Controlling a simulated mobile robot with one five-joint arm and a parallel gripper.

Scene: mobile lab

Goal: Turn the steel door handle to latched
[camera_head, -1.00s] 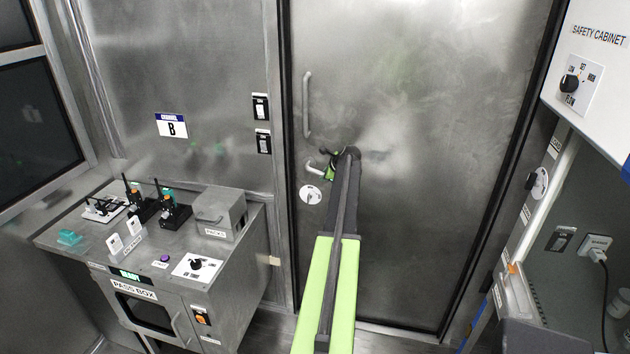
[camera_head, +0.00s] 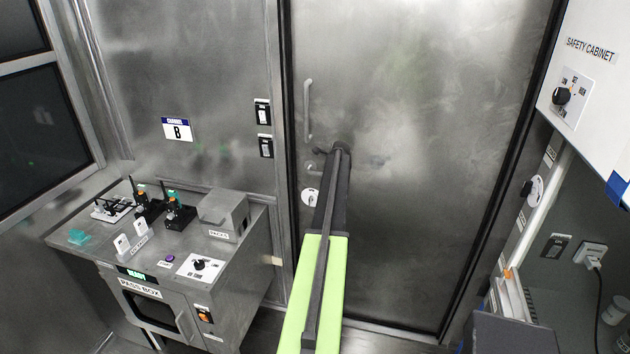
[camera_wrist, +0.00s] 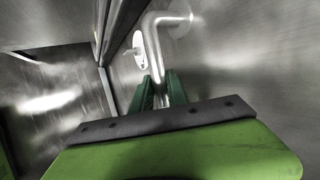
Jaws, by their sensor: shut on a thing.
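The steel door (camera_head: 420,140) is upright ahead and looks shut. Its steel handle (camera_head: 309,166) shows only in part at the door's left side, beside the end of my arm. In the wrist view the handle (camera_wrist: 150,58) is a bent bar: a short neck comes out of the door, then the grip runs down between my fingers. My gripper (camera_wrist: 163,91) is shut on the lower part of this grip, with a green finger on each side. In the head view my arm hides the gripper. A white round plate (camera_head: 309,197) sits below the handle.
A vertical pull bar (camera_head: 307,110) is above the handle. The pass box (camera_head: 170,265), with small devices on top, stands at left. The safety cabinet (camera_head: 590,90) juts in at right. Two switches (camera_head: 264,130) are on the wall left of the door.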

